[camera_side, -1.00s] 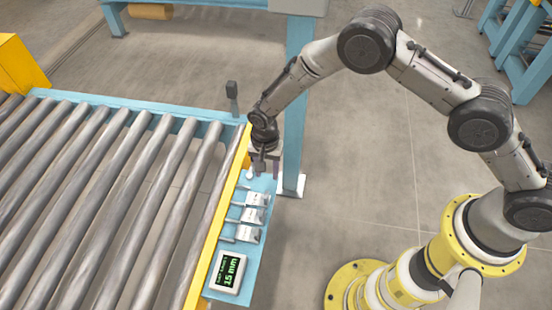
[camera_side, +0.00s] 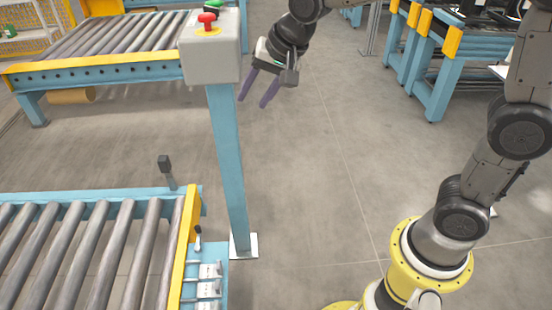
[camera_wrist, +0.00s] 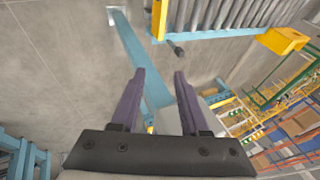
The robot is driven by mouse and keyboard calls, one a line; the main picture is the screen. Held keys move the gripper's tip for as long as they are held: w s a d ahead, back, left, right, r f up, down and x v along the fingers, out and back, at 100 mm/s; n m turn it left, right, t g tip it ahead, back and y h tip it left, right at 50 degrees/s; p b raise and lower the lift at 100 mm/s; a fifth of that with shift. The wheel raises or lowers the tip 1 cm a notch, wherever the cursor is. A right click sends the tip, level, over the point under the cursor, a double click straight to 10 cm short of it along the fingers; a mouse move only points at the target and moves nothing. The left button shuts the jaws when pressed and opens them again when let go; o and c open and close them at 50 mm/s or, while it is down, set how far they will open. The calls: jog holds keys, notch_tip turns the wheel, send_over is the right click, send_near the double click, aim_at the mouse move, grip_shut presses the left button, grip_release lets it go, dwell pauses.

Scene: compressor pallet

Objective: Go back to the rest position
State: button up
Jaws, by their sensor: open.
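My gripper (camera_side: 258,88) is raised high in the side view, just right of the grey control box. Its two purple fingers are apart, with nothing between them. In the wrist view my gripper (camera_wrist: 157,85) also shows its two fingers spread and empty. The blue post (camera_wrist: 128,38) lies beyond the fingers there.
The grey control box (camera_side: 211,55) with a red button (camera_side: 207,20) tops a blue post (camera_side: 229,170) close to my gripper. A roller conveyor (camera_side: 80,250) with levers (camera_side: 208,288) at its edge is lower left. Another conveyor (camera_side: 110,45) stands behind. The floor right of the post is clear.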

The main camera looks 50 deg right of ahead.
jog(key=s+d+r+n+t, duration=0.1)
jog(key=s+d+r, duration=0.2)
jog(key=s, duration=0.4)
jog(key=s+d+r+n, duration=0.1)
jog(key=s+d+r, duration=0.15)
jog(key=s, duration=0.35)
jog(key=s+d+f+n, duration=0.1)
jog(key=s+f+n, duration=0.2)
jog(key=s, duration=0.3)
jog(key=s+f+n+g+h, duration=0.1)
jog(key=s+f+n, duration=0.3)
jog(key=s, duration=0.2)
jog(key=shift+s+d+f, duration=0.15)
jog(key=shift+s+d, duration=0.2)
jog(key=shift+d, duration=0.05)
